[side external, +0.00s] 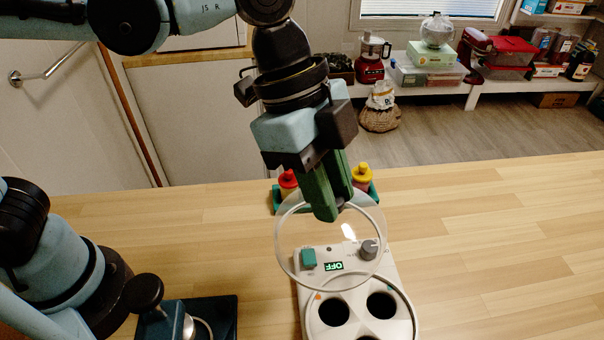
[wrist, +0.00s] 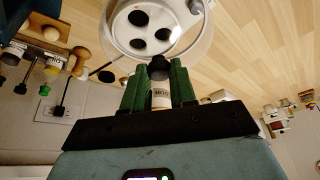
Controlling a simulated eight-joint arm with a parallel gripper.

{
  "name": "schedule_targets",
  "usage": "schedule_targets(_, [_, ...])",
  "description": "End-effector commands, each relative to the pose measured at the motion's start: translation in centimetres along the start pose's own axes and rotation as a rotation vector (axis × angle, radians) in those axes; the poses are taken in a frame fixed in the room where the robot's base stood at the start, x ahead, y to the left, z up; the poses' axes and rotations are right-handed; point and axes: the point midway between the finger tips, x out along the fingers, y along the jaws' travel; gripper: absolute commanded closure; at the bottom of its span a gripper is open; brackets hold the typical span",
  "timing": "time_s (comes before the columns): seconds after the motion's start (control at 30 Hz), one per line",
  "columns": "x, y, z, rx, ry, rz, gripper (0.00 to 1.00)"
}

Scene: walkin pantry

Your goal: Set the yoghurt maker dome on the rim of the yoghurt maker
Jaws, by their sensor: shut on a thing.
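The yoghurt maker dome (side external: 349,232) is a clear cover with a pale rim, and it also shows in the wrist view (wrist: 205,42). My gripper (side external: 336,207) is shut on its dark knob, which shows between the green fingers in the wrist view (wrist: 159,72). The dome hangs tilted in the side view. The yoghurt maker (side external: 389,275) is a white unit with dark round wells, a grey dial, a teal button and an "OFF" display. The dome overlaps its back part in the side view and looks held above it; the exact gap cannot be told.
A green holder (side external: 277,199) with a red-capped bottle (side external: 288,181) and a yellow-capped bottle (side external: 362,174) stands behind the yoghurt maker, partly hidden by my gripper. The wooden counter (side external: 500,240) is clear to the right. A dark-based device (side external: 225,315) stands at the front left.

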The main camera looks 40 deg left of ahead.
Motion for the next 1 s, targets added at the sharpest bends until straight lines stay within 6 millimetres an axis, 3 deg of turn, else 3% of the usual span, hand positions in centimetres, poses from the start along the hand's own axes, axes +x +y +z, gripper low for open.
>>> schedule_targets(0.03, [0.8,0.5,-1.6,0.05,0.001,0.022,1.0])
schedule_targets(0.13, [2.2,1.5,-3.9,0.13,0.002,0.055,1.0])
schedule_targets(0.37, [4.0,3.0,-6.7,0.227,0.003,0.095,1.0])
schedule_targets(1.0, [8.3,3.1,-5.2,0.236,0.004,0.098,1.0])
